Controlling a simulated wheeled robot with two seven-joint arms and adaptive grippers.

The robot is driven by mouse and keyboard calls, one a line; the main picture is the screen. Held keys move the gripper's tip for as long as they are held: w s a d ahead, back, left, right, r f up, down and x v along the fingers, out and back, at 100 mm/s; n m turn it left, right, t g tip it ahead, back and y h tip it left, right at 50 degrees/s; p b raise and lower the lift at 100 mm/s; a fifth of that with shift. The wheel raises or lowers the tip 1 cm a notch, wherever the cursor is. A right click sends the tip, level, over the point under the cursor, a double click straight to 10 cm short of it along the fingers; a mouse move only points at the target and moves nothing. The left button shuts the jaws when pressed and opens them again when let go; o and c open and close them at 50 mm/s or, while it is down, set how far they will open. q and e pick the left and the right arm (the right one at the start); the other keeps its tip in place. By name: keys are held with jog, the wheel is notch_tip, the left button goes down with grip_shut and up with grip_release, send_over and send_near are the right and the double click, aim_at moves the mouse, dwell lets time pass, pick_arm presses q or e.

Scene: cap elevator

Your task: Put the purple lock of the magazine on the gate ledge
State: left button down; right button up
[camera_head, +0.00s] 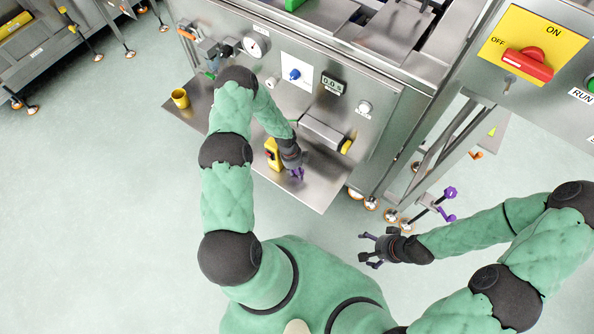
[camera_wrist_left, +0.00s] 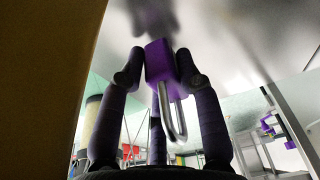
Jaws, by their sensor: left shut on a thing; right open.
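The purple lock (camera_wrist_left: 160,62) has a bright metal shackle (camera_wrist_left: 176,118) and sits between the dark fingers of my left gripper (camera_wrist_left: 162,72), which is shut on it. In the head view my left gripper (camera_head: 297,172) hangs over the right part of a metal ledge (camera_head: 322,190) below the machine's panel. The lock's blurred reflection shows in the shiny metal just beyond it; I cannot tell whether they touch. My right gripper (camera_head: 372,247) is open and empty over the floor, right of the ledge.
A yellow box (camera_head: 272,153) stands on the ledge close left of my left gripper. A yellow cup (camera_head: 180,98) stands at the ledge's far left. A metal block (camera_head: 325,133) juts from the panel behind. A stand with purple knobs (camera_head: 450,193) is right.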

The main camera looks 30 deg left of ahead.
pick_arm(q)
jog(key=shift+f+b, duration=0.5)
jog(key=shift+f, duration=0.15)
jog(key=c, duration=0.8)
grip_release()
jog(key=shift+r, duration=0.1)
jog(key=v, duration=1.2)
